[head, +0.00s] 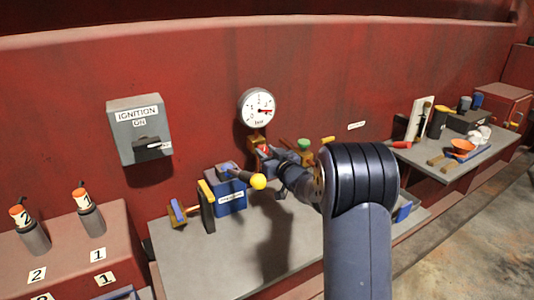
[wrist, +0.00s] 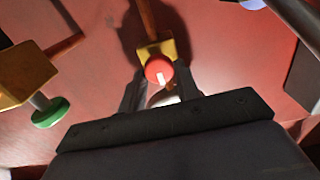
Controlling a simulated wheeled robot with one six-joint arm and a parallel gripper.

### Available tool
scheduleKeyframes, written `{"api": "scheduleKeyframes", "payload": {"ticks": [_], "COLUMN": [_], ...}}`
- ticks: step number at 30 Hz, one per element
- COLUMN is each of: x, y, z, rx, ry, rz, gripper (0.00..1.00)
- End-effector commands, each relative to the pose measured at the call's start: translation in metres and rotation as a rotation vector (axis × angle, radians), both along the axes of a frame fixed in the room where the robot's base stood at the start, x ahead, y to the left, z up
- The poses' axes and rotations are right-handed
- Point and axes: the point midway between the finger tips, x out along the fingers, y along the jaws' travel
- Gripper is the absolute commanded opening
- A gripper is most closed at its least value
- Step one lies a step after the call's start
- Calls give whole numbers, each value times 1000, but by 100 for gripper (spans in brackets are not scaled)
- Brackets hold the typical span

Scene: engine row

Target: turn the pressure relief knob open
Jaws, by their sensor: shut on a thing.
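The red knob (wrist: 158,68) with a white mark sits on a yellow brass block on the red wall. In the wrist view my gripper (wrist: 159,86) has one finger on each side of the knob and is shut on it. The white mark lies near the knob's lower middle in that view. In the head view the knob (head: 262,149) shows as a small red patch below the round gauge (head: 258,107), partly hidden by my gripper (head: 267,157). The gauge has a red needle pointing right.
A green knob (wrist: 50,112) on a brass body is beside my gripper; it also shows in the head view (head: 304,144). A grey ignition box (head: 140,128) hangs left.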

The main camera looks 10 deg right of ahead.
Motion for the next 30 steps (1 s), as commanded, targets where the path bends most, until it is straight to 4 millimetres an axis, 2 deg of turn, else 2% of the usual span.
{"api": "scheduleKeyframes", "payload": {"ticks": [3,14,30], "x": [0,0,-1], "y": [0,0,2], "z": [0,-3,-5], "rx": [0,-65,-492], "ry": [0,-22,-162], "rz": [0,1,0], "gripper": [8,8,8]}}
